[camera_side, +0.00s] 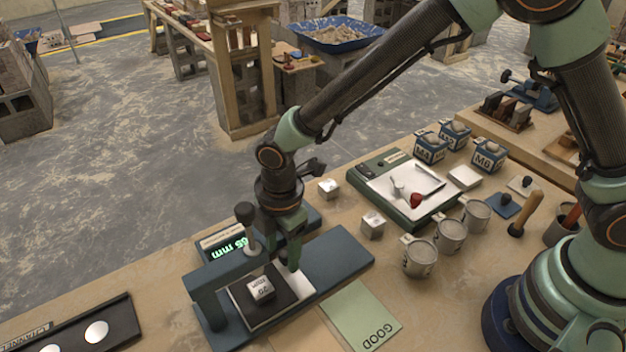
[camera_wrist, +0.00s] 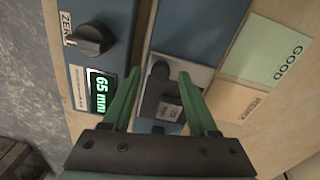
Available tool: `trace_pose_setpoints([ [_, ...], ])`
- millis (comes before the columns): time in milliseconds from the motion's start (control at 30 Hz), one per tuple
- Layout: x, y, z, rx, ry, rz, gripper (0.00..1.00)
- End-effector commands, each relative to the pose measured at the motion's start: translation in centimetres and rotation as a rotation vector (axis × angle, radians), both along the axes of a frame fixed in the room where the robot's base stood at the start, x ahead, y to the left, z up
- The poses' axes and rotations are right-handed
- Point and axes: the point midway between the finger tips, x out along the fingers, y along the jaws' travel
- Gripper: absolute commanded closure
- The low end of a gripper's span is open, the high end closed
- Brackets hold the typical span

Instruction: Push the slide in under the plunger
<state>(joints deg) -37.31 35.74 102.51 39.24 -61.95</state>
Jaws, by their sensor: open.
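The gauge stands at the front left in the side view: a blue-grey bridge (camera_side: 228,266) carries an upright plunger with a dark round knob (camera_side: 245,212). A slide, a dark plate with pale edges (camera_side: 286,312), lies low at the bridge. A small grey marked cube (camera_side: 262,289) sits on it. I cannot tell whether the cube is directly below the plunger. My gripper (camera_side: 291,262) points down at the bridge's right end. The cube (camera_wrist: 168,112) is partly hidden there.
The gauge display (camera_side: 230,246) reads 65 mm. A green GOOD card (camera_side: 361,315) lies to the right. Two loose cubes (camera_side: 373,225), metal cups (camera_side: 420,257) and a scale (camera_side: 403,192) stand farther right. A black tray (camera_side: 70,335) lies at the left.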

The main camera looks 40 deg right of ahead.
Motion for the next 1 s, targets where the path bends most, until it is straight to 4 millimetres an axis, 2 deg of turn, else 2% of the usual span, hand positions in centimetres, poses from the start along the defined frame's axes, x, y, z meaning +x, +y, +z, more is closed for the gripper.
trace_pose_setpoints([
  [167, 0.0, 0.0, 2.3, 0.003, -0.004, -0.001, 0.41],
  [400, -0.2, -0.1, 7.3, 0.004, -0.005, 0.0, 0.41],
  [600, -0.3, -0.2, 10.5, 0.003, -0.004, 0.001, 0.41],
  [800, -0.4, -0.2, 11.8, 0.001, -0.002, 0.001, 0.41],
  [1000, -0.4, -0.3, 11.9, 0.001, -0.001, 0.001, 0.41],
])
